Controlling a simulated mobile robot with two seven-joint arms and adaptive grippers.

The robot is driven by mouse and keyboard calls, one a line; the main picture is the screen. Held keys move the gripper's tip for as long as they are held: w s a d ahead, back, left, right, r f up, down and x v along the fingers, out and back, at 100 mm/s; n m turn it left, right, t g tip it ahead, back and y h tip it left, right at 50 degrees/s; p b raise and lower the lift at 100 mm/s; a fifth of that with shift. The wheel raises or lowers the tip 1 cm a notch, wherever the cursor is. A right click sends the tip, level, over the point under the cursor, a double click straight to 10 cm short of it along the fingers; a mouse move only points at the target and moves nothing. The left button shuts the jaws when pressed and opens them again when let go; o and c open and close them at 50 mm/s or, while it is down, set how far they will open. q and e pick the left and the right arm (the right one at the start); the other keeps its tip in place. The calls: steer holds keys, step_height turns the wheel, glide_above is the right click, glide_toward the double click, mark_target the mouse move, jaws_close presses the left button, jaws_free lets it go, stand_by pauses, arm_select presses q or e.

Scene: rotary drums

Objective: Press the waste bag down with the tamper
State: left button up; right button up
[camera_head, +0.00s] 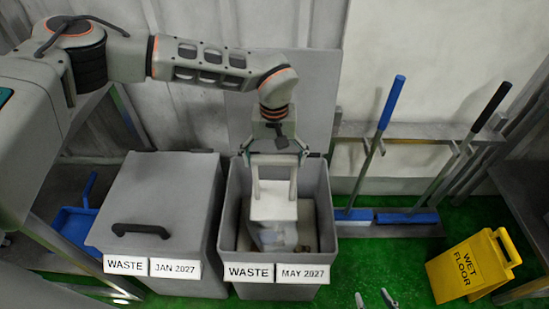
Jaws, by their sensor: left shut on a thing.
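My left gripper (275,157) reaches down over the open grey bin (229,222) and is shut on the handle of the pale tamper (273,207). The tamper is upright inside the bin. The waste bag (275,238), clear and greyish, shows below the tamper's front face at the bottom of the bin. The tamper hides part of it, and I cannot tell whether the two touch. My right gripper (374,299) shows only as two fingertips at the bottom edge; they stand apart with nothing seen between them.
A closed grey bin (160,200) labelled JAN 2027 stands left of the open one, labelled MAY 2027. A yellow wet-floor sign (472,264) stands at right. Blue brooms (356,214) lean on a rack behind. A blue dustpan (75,222) is at far left.

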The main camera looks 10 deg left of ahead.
arm_select(q)
steer(key=shift+s+f, duration=0.1)
steer(key=shift+f, duration=0.65)
arm_select(e)
steer(key=shift+s+f, duration=0.15)
steer(key=shift+f, duration=0.15)
arm_select(q)
steer(key=shift+r, duration=0.1)
step_height(320, 180, up, 3)
steer(key=shift+f+p, duration=0.15)
steer(key=shift+p, duration=0.35)
steer(key=shift+r+p, duration=1.65)
steer(key=shift+r, duration=1.3)
steer(key=shift+r+p, duration=1.2)
steer(key=shift+r, duration=0.65)
step_height(320, 180, up, 4)
steer(key=p, duration=0.3)
steer(key=shift+f, duration=0.1)
arm_select(e)
step_height(320, 180, up, 12)
steer(key=w, duration=0.2)
steer(key=shift+a+f+t, duration=0.2)
steer(key=shift+f+t, duration=0.05)
steer(key=shift+t, duration=0.05)
arm_select(q)
steer(key=shift+a, duration=0.1)
arm_select(e)
steer(key=shift+w, duration=0.1)
